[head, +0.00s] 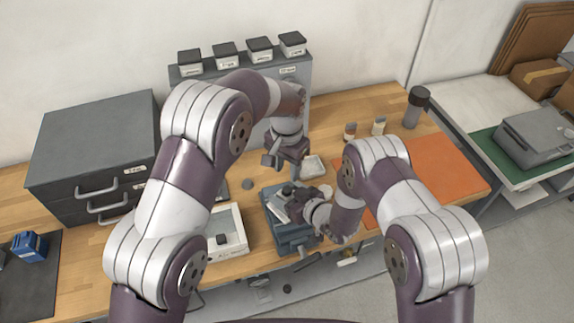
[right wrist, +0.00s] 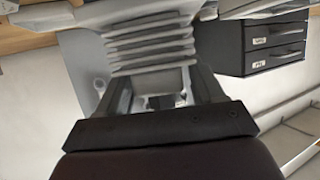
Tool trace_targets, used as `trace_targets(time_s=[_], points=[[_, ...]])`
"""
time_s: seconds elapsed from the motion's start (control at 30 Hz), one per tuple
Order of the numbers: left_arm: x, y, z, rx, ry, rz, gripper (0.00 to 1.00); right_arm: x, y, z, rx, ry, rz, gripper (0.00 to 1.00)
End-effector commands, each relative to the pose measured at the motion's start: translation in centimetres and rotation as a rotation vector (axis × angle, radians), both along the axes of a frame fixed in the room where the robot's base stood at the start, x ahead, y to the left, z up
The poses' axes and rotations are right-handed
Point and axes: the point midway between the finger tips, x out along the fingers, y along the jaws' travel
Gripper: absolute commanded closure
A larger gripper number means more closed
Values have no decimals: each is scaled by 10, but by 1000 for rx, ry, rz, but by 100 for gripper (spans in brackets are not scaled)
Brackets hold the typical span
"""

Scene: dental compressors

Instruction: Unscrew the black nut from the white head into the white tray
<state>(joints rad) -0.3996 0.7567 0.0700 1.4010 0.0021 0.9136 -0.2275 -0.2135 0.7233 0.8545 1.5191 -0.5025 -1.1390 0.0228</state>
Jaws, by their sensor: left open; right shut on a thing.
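The white head (right wrist: 150,45) is a pale finned block in the right wrist view, between the fingers of my right gripper (right wrist: 160,85). In the head view my right gripper (head: 298,204) is shut on it, low over a blue-grey fixture (head: 290,238). My left gripper (head: 276,157) is open, above and behind the head, pointing down. I cannot clearly make out the black nut; a small dark piece (head: 287,189) shows by the right gripper.
A larger white open box (head: 238,248) with a dark block stands left of the fixture. Grey drawers (head: 95,145) stand at the left, a grey shelf with black-lidded jars behind. An orange mat (head: 440,165) and small bottles are at the right.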

Motion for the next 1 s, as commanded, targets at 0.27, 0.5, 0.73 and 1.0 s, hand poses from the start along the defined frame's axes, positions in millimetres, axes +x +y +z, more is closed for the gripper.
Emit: trace_targets(time_s=[0.27,0.5,0.73,1.0], points=[[0,0,-13,1,3,-242,60,-1,0,-2,-2,6,0,100],[-1,0,-60,1,3,-240,60,-1,0,-2,-3,5,1,100],[0,0,-80,0,0,-239,60,-1,0,-2,-2,6,0,100],[0,0,-80,-1,-1,-238,76,-1,0,-2,-2,6,0,100]])
